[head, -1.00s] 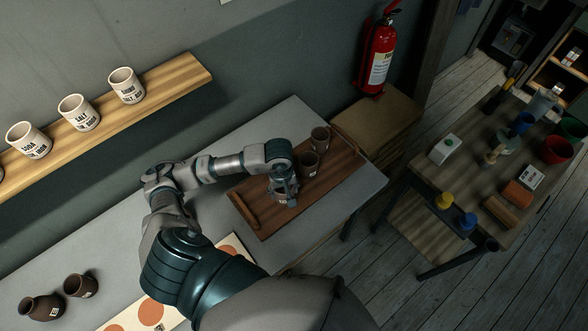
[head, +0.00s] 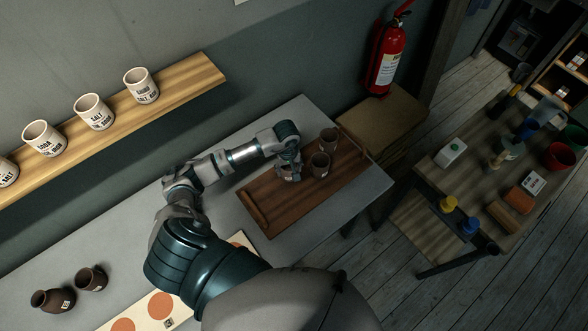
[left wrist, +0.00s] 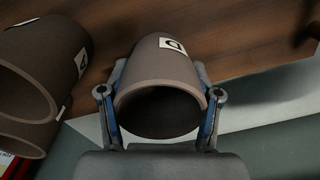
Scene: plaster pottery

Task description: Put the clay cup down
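My left gripper (head: 289,172) is over the left half of the brown wooden tray (head: 265,213), which lies on the grey table. In the left wrist view, the gripper (left wrist: 160,90) has its fingers on both sides of a brown clay cup (left wrist: 165,68) with a white letter label. The gripper mostly hides this cup in the head view, so I cannot tell if its base touches the tray. Two similar cups stand on the tray to its right, a nearer one (head: 320,165) and a farther one (head: 329,140). My right gripper is not in view.
Two dark clay vessels (head: 52,300) (head: 91,278) stand at the table's left end, near a board with orange discs (head: 160,304). White labelled cups (head: 94,112) stand on the wall shelf (head: 200,80). The tray's front right part is bare.

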